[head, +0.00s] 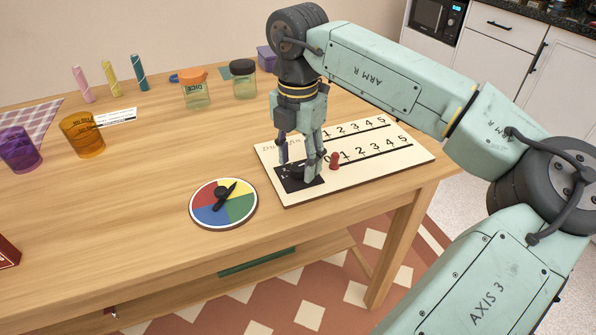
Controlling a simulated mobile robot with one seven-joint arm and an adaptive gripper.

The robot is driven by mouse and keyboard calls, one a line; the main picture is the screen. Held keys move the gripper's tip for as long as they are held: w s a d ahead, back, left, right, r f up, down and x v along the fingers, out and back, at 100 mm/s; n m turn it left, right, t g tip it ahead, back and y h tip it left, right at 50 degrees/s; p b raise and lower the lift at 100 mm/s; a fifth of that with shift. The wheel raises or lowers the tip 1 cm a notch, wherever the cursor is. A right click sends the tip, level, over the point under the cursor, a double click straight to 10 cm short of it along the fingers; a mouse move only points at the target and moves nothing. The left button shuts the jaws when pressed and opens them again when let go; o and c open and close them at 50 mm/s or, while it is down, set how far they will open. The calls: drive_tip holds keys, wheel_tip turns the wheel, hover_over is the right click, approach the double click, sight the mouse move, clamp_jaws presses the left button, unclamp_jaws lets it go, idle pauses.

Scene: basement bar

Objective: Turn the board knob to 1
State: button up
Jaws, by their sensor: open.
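The board (400,161) is a flat cream panel near the right front corner of the table, with two rows of numbers from 0 or 1 to 5 along black lines. A black square (316,182) at its left end carries a dark knob (296,172), partly hidden by my fingers. A red peg (335,160) stands by the 0 of the front row. My gripper (297,172) points down over the black square, with its fingers apart on either side of the knob. Whether they touch it, and which way the knob points, I cannot tell.
A round colour spinner (223,203) with a black arrow lies left of the board. Two jars (195,90), (243,80) stand behind. Orange (83,137) and purple (20,150) cups stand at the left. The middle of the wooden table (130,190) is clear.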

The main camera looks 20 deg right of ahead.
drive_tip(key=shift+f, duration=0.4)
clamp_jaws()
idle(0.4)
